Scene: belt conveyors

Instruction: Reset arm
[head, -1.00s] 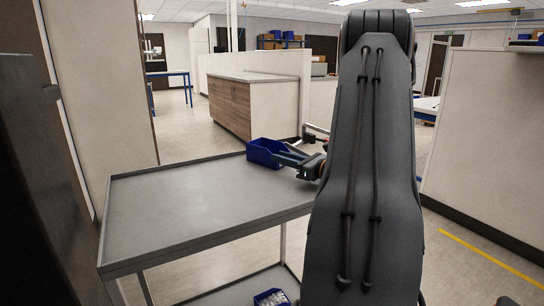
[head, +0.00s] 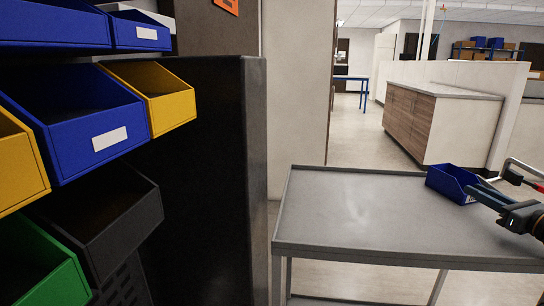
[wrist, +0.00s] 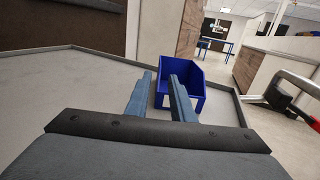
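A blue bin (head: 452,182) stands on the far right part of the grey cart top (head: 345,215). My gripper (head: 480,190) reaches in from the right edge of the head view, with its fingertips close to the bin's right side. In the wrist view my gripper (wrist: 160,76) has its two blue-grey fingers spread apart, with a gap between them. The blue bin (wrist: 190,85) also shows there, just beyond the fingers and partly hidden by the right one. Whether the fingertips touch the bin is not clear.
Close on the left is a rack of bins: blue (head: 85,120), yellow (head: 155,95), black (head: 110,215) and green (head: 45,265). A tall dark panel (head: 205,180) stands beside it. The rest of the cart top is bare. A wooden cabinet (head: 410,122) stands behind.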

